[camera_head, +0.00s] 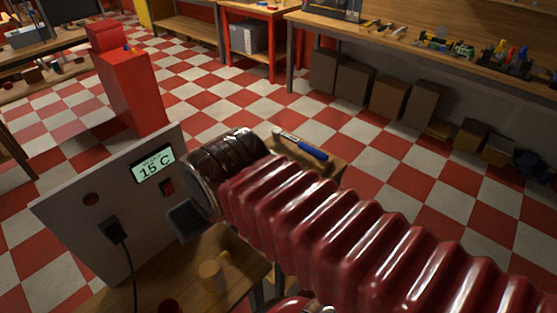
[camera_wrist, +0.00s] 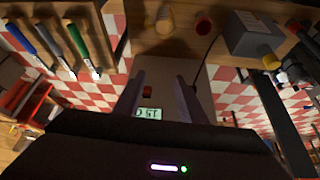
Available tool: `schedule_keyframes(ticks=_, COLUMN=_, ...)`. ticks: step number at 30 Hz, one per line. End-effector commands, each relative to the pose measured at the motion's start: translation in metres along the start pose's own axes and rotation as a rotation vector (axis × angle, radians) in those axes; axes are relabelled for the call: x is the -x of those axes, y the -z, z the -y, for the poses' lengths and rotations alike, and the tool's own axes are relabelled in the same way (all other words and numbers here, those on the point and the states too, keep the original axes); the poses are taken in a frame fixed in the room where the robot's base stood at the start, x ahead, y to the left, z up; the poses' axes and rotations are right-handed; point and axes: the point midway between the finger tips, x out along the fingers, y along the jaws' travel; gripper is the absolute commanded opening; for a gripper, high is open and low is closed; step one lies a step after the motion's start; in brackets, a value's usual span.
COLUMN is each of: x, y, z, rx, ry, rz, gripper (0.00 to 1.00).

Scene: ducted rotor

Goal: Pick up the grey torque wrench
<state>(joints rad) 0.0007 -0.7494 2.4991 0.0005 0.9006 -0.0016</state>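Several wrench-like tools with bright metal ends lie side by side at the upper left of the wrist view, on a wooden surface. One handle is blue (camera_wrist: 22,38), one is green (camera_wrist: 77,40), and the one between them is a dark, dull handle (camera_wrist: 48,42) that may be the grey torque wrench; its colour is hard to tell. The blue-handled tool also shows in the head view (camera_head: 312,152) on a small wooden table, while my arm hides the rest. My gripper (camera_wrist: 160,76) has its two fingers apart with nothing between them, off to the side of the tools.
A grey panel (camera_head: 70,215) with a "15 C" display (camera_head: 154,164) and a plugged cable stands beside my arm. A wooden table (camera_head: 215,262) holds small yellowish and red pieces. A red cabinet (camera_head: 133,90) stands behind. Checkered floor is open beyond.

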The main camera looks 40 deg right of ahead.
Motion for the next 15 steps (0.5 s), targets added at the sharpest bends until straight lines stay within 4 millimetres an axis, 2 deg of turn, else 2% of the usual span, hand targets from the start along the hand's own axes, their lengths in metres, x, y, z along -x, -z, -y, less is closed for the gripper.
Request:
schedule_keyframes(ticks=3, x=-0.001, y=0.004, z=-0.003, rx=0.001, ry=-0.002, rz=0.004, gripper=0.45)
schedule_keyframes(ticks=8, x=-0.006, y=0.019, z=-0.011, rx=0.011, ry=-0.004, rz=0.024, gripper=0.45)
schedule_keyframes(ticks=15, x=-0.024, y=0.055, z=-0.046, rx=0.029, ry=-0.005, rz=0.064, gripper=0.45)
